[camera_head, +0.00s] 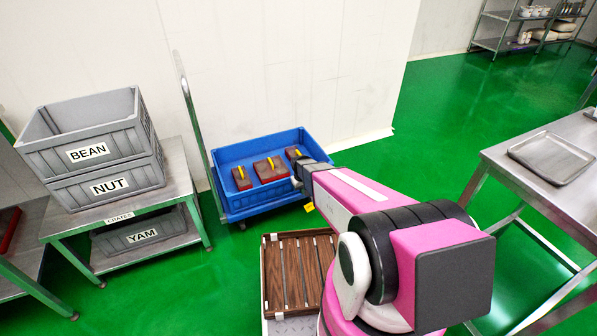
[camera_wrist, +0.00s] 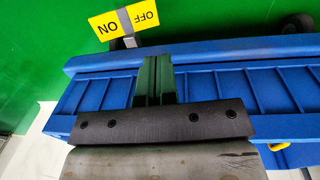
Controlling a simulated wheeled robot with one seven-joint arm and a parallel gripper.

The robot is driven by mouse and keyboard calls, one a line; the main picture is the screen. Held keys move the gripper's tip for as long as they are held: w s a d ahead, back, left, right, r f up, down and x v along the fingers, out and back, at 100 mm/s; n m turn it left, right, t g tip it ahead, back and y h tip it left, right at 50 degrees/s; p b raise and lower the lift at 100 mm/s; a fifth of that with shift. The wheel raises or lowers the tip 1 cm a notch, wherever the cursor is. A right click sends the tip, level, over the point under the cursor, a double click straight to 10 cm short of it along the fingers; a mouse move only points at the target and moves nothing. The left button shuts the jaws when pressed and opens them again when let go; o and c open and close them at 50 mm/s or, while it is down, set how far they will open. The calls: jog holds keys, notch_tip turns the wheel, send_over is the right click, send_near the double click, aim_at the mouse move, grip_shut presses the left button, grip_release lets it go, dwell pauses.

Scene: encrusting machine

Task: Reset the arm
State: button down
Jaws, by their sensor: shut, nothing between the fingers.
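My pink arm reaches out over the right rim of the blue crate (camera_head: 228,158). My gripper (camera_wrist: 153,62) is shut and empty in the wrist view, its two dark green fingers side by side. The fingers show over the crate's ribbed blue wall, which also fills the middle of the wrist view (camera_wrist: 270,90). I cannot tell whether they touch it. In the head view the fingertips are hard to make out against the crate and the dark wrist.
Several brown blocks with yellow handles (camera_head: 270,170) lie in the crate. A yellow ON/OFF tag (camera_wrist: 124,20) is at the trolley's edge. Left stands a rack with grey crates BEAN (camera_head: 88,153), NUT (camera_head: 109,186) and YAM (camera_head: 142,236). A wooden slatted tray (camera_head: 272,240) is near my base. Right is a steel table (camera_head: 520,185).

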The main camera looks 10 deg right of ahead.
jog(key=s+d+r+m, duration=0.1)
jog(key=s+r, duration=0.5)
jog(key=r, duration=0.3)
jog(key=s+d+r+m, duration=0.1)
jog(key=s+d+r, duration=0.1)
jog(key=s+r, duration=0.4)
jog(key=s+d+r+m+y, duration=0.1)
jog(key=s+d+r, duration=0.1)
jog(key=s+r, duration=0.5)
notch_tip(320, 180, up, 6)
jog(key=shift+f+m, duration=0.15)
jog(key=shift+m, duration=0.15)
